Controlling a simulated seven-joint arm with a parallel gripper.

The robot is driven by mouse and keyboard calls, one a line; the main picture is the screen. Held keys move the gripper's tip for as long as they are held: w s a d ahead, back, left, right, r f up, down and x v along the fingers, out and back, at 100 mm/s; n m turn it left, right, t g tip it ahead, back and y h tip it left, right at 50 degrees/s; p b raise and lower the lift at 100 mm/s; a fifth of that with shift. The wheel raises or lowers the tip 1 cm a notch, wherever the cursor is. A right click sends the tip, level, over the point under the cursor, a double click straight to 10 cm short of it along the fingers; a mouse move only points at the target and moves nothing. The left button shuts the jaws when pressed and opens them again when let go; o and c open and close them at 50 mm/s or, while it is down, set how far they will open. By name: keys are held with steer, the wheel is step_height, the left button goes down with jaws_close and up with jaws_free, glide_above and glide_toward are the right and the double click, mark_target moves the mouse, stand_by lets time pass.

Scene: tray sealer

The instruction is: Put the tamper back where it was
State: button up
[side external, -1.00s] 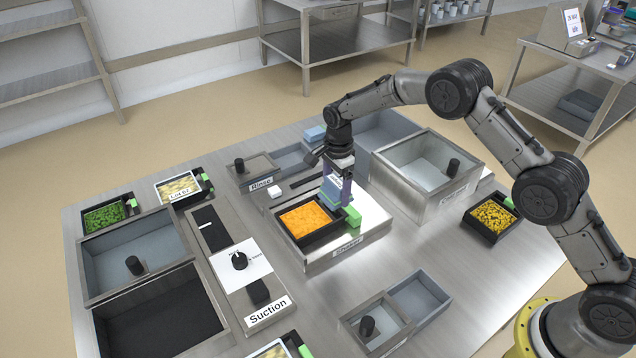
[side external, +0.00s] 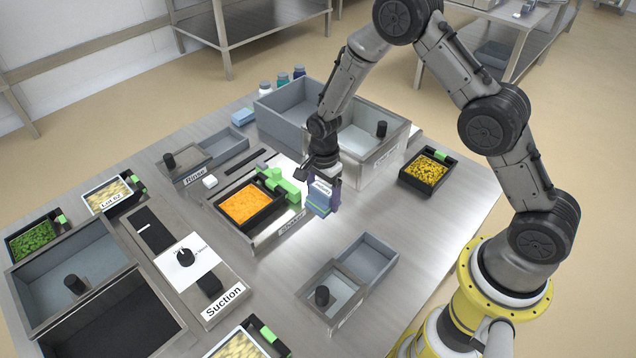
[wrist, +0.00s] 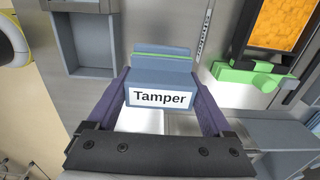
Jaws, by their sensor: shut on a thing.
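My gripper (side external: 322,188) is shut on the tamper (side external: 319,204), a blue-grey block with a white label. In the wrist view the tamper (wrist: 160,95) sits between the purple fingers, its "Tamper" label facing the camera. It is held up to the right of the shaker station (side external: 283,235), beside the black tray of orange food (side external: 246,203). The tray with its green handle also shows at the upper right of the wrist view (wrist: 262,75). Whether the tamper touches anything below is hidden.
An open grey-blue bin (side external: 372,258) with a lidded compartment stands in front. A large steel box (side external: 372,140) is behind my gripper. A black tray of yellow food (side external: 428,172) lies to the right. The bare steel between them is clear.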

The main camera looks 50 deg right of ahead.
step_height(320, 180, down, 14)
steer(key=shift+r, duration=0.2)
stand_by(0.5)
steer(key=shift+f, duration=0.1)
stand_by(0.6)
steer(key=o, duration=1.5)
steer(key=shift+r, duration=3.5)
